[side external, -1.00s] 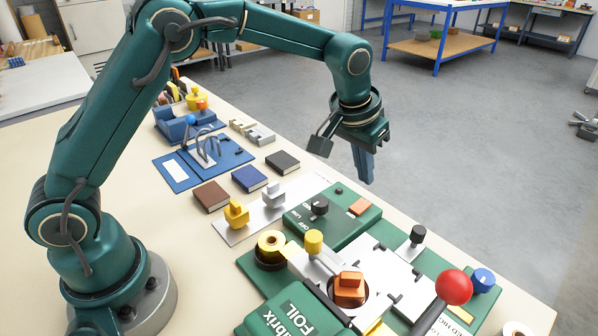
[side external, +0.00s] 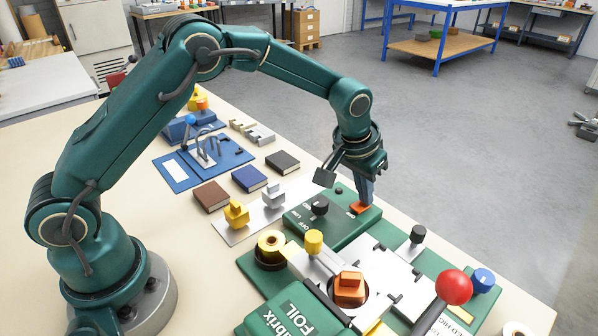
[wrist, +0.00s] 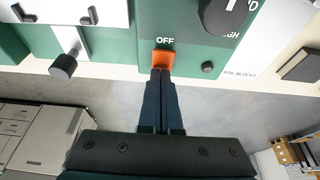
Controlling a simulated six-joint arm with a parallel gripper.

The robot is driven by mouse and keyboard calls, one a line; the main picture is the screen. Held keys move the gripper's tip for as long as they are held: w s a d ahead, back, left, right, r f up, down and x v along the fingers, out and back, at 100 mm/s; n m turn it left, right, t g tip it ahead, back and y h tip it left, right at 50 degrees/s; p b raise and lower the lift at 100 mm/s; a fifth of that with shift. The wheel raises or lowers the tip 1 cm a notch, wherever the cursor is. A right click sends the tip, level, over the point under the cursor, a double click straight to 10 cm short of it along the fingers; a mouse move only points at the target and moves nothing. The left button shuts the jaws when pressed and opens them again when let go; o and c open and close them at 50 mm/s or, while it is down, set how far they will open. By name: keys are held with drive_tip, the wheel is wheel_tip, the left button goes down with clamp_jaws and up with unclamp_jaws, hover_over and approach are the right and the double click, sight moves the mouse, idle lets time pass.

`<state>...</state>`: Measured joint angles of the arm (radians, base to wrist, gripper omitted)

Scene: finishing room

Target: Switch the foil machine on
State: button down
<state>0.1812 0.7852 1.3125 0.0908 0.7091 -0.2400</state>
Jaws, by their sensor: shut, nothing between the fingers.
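The foil machine is green, and its control box (side external: 326,232) faces up near the table's far edge. An orange rocker switch (side external: 360,207) sits on that box; in the wrist view the switch (wrist: 164,59) shows with the word OFF beside it. My gripper (side external: 366,201) is shut and empty, fingers pointing down at the switch. In the wrist view its fingertips (wrist: 161,73) are right at the edge of the switch, and seem to touch it, though I cannot tell for certain. Next to the switch is a black dial (side external: 319,205).
A red ball-topped lever (side external: 454,287) rises at the front right of the machine. Yellow (side external: 236,214) and silver (side external: 273,195) type blocks stand on a plate left of the control box. Small books (side external: 249,179) lie beyond them. Open floor lies past the table edge.

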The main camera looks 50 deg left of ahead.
drive_tip(key=shift+s, duration=0.15)
drive_tip(key=shift+s, duration=0.75)
drive_tip(key=shift+r, duration=0.1)
drive_tip(key=w+v, duration=0.1)
drive_tip(key=v, duration=1.3)
